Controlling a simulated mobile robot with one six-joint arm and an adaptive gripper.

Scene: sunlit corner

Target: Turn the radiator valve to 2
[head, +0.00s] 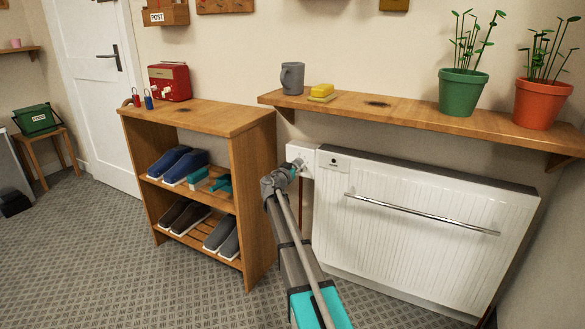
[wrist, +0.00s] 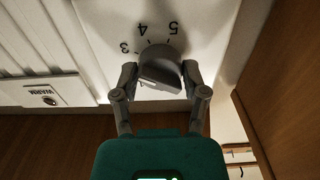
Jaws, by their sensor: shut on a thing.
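The radiator valve knob (wrist: 160,64) is grey and round, on a pale plate (wrist: 105,22) marked with 3, 4 and 5 in the wrist view. The numbers appear upside down there. Other marks are hidden, and I cannot tell which number the knob points to. My gripper (wrist: 160,72) is shut on the knob, one finger on each side. In the head view my gripper (head: 284,172) reaches the white valve plate (head: 299,151) at the left end of the white radiator (head: 420,235). My wrist largely covers the knob there.
A wooden shoe shelf (head: 258,200) stands close left of my arm. A wooden wall shelf (head: 410,112) runs above the radiator, carrying a grey mug (head: 292,78), a yellow sponge (head: 322,90) and two potted plants. A towel rail (head: 420,214) crosses the radiator's front. Open floor lies at front left.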

